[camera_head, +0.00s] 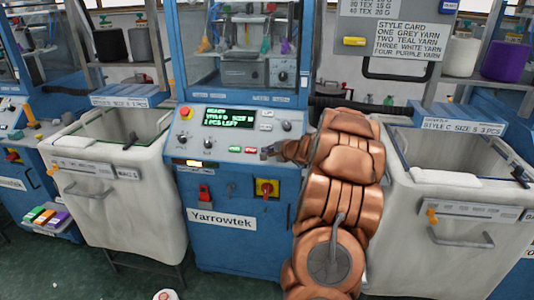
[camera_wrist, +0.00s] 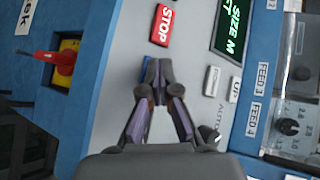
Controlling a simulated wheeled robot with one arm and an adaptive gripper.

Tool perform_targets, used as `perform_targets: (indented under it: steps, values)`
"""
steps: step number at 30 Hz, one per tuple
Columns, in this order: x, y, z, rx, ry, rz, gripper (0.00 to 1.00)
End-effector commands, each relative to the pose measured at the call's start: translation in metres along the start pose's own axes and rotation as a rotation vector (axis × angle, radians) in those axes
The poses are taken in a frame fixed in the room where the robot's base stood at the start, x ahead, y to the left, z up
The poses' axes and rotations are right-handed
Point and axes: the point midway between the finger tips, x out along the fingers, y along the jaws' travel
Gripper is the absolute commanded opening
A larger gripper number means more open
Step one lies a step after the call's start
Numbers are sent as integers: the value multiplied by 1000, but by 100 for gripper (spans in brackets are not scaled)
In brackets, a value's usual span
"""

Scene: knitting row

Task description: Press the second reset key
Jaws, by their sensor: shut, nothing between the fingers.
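The middle machine's control panel (camera_head: 190,143) faces me, with its lit green-text display (camera_head: 228,118). My gripper (camera_head: 268,152) is shut and empty at the panel's lower right, right of the red key (camera_head: 250,150) and green key (camera_head: 235,149). In the wrist view, my gripper (camera_wrist: 157,78) is in front of a blue key (camera_wrist: 147,70), which it mostly hides. The red STOP key (camera_wrist: 164,25) is beside it. I cannot tell whether the fingertips touch the blue key. No key labelled reset is readable.
Pale keys (camera_wrist: 211,80), one marked UP (camera_wrist: 235,88), and a dark knob (camera_wrist: 209,134) are nearby on the panel. A red switch on yellow (camera_head: 266,188) sits below. Large pale bins (camera_head: 120,160) (camera_head: 440,190) stand either side. A style card (camera_head: 405,42) hangs at upper right.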

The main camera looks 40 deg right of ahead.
Motion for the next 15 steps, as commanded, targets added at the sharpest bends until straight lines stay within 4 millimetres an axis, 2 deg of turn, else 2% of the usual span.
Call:
perform_targets:
  steps: [15]
  values:
    - [-6, -4, 5, -1, 0, -1, 0]
